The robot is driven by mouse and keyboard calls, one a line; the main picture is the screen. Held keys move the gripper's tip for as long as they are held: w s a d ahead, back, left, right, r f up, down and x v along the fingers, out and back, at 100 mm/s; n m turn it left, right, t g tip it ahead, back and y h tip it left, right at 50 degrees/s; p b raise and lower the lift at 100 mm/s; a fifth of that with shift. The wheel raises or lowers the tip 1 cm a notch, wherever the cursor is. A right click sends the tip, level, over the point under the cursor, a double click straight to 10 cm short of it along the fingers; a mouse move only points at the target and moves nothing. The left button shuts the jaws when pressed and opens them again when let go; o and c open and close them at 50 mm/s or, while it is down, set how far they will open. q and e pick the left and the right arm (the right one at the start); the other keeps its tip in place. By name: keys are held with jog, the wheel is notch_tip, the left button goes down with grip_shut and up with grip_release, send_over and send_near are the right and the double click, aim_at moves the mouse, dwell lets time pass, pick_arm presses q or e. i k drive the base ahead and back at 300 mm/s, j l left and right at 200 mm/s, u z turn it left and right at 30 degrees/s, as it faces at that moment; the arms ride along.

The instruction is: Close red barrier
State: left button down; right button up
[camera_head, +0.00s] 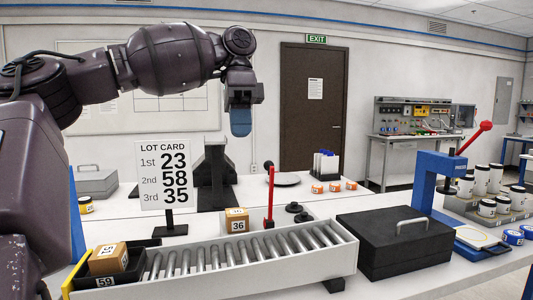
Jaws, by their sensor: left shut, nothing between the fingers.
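The red barrier (271,192) is a thin red bar standing upright at the far side of the roller conveyor (345,243). My left gripper (241,122) hangs from the arm that comes in from the left. Its blue fingers point down and are shut with nothing between them. It is above and to the left of the barrier in the picture, apart from it. My right gripper is not in view.
A cardboard box (237,213) marked 36 is beside the barrier. Another box (108,258) sits in a black tray (133,271) at the conveyor's left end. A lot card (165,150) stands behind. A black case (395,243) and blue press (428,170) are right.

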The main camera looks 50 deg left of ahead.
aim_at(268, 165)
jog(key=i+j, duration=0.3)
jog(key=j, duration=0.15)
jog(key=i+j, duration=0.35)
jog(key=j, duration=0.05)
